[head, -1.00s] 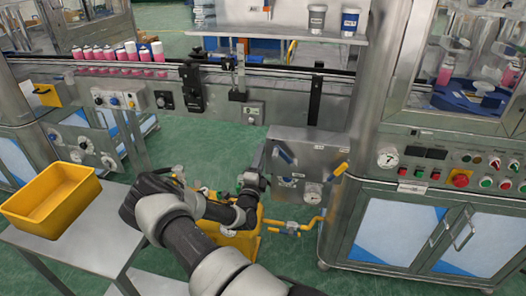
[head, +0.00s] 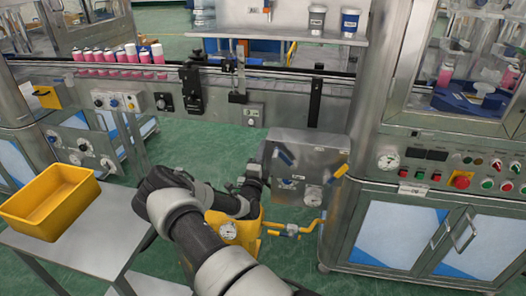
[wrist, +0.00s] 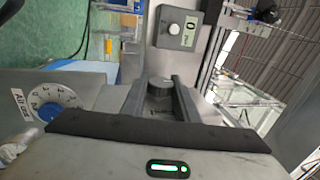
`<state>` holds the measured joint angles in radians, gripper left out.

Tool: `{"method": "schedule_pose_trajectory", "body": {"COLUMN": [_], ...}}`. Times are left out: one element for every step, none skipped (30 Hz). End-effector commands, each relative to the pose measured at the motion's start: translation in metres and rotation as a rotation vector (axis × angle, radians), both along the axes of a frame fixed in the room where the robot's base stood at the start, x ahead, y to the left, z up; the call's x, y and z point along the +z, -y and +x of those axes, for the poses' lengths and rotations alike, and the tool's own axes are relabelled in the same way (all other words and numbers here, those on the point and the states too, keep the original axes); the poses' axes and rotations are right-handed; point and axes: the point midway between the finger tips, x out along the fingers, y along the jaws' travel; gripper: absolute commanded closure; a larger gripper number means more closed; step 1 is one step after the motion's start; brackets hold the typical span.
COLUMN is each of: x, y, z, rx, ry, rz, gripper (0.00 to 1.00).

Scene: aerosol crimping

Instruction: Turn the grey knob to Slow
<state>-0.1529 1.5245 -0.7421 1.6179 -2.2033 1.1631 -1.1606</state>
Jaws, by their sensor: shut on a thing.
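In the head view my arm reaches toward the left side of a steel control box (head: 322,160); the knob and fingertips are hidden there.
In the wrist view, a white numbered dial (wrist: 57,106) is at left and a grey display box (wrist: 178,27) with a white knob is above. In the head view, a yellow bin (head: 50,203) stands at left, and yellow pipework (head: 292,229) runs below the control box.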

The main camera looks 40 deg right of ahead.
Motion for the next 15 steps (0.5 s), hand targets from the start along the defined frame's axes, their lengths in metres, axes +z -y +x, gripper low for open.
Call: {"method": "schedule_pose_trajectory", "body": {"x": [0.001, 0.002, 0.003, 0.003, 0.004, 0.005, 0.006, 0.007, 0.008, 0.009, 0.010, 0.011, 0.011, 0.012, 0.012], "y": [0.000, 0.000, 0.000, 0.000, 0.000, 0.000, 0.000, -0.001, -0.001, -0.001, -0.001, -0.001, -0.001, -0.001, -0.001], "z": [0.000, 0.000, 0.000, 0.000, 0.000, 0.000, 0.000, 0.000, 0.000, 0.000, 0.000, 0.000, 0.000, -0.001, -0.001], "rx": [0.000, 0.000, 0.000, 0.000, 0.000, 0.000, 0.000, 0.000, 0.001, 0.001, 0.000, 0.000, 0.001, 0.000, 0.000], "ry": [-0.003, -0.005, -0.009, -0.013, -0.018, -0.027, -0.035, -0.045, -0.060, -0.070, -0.083, -0.101, -0.117, -0.132, -0.153], "rz": [0.003, 0.005, 0.011, 0.015, 0.021, 0.032, 0.041, 0.051, 0.067, 0.081, 0.096, 0.117, 0.135, 0.153, 0.178], "gripper": [0.95, 0.95, 0.95, 0.95, 0.95, 0.95, 0.95, 0.95, 0.95, 0.95, 0.95, 0.95, 0.95, 0.95, 0.95]}}
